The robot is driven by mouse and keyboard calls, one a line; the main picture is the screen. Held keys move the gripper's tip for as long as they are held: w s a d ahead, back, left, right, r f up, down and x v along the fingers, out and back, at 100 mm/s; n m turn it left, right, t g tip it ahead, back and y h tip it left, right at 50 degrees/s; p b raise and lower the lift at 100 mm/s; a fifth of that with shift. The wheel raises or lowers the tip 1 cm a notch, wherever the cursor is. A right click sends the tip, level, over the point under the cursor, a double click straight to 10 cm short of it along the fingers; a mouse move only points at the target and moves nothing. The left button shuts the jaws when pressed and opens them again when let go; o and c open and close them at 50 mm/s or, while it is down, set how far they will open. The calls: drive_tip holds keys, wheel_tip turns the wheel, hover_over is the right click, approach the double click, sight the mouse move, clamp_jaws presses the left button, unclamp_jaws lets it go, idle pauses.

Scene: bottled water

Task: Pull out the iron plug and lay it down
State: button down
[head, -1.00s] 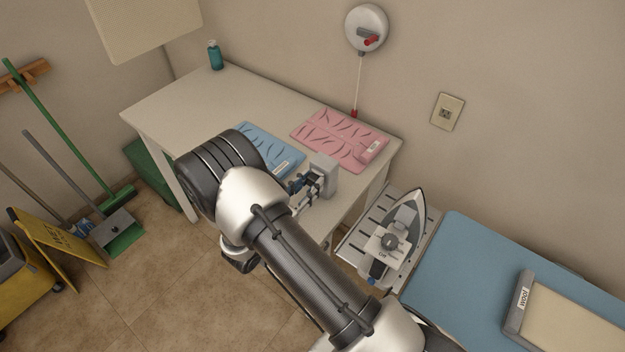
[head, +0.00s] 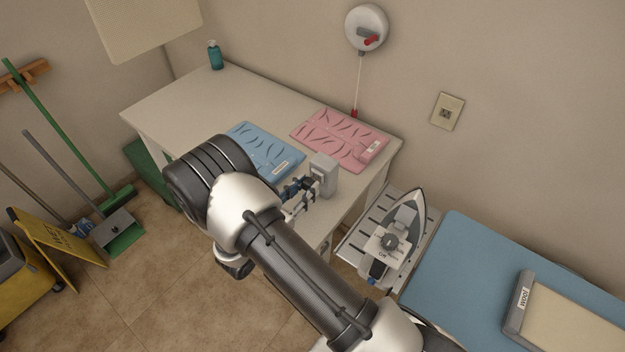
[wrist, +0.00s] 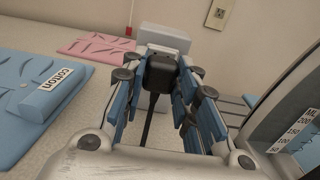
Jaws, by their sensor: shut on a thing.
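My gripper (wrist: 158,95) is shut on a black plug (wrist: 160,72), with blue-padded fingers on both sides of it. The plug's dark cord (wrist: 148,125) runs back toward my wrist. The plug is directly in front of a grey socket box (head: 325,175) on the white table; the box also shows in the wrist view (wrist: 166,36). I cannot tell whether the prongs are still inside. In the head view my gripper (head: 306,187) is just left of the box. The iron (head: 405,222) rests on a slotted metal stand (head: 367,222) at right.
A blue folded cloth (head: 262,148) and a pink one (head: 340,140) lie on the white table (head: 190,105) behind my gripper. A blue ironing board (head: 455,265) is at right. The table's left part is mostly clear.

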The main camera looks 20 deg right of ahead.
sight(306, 187)
drive_tip(key=shift+v, duration=2.1)
drive_tip(key=shift+r, duration=0.1)
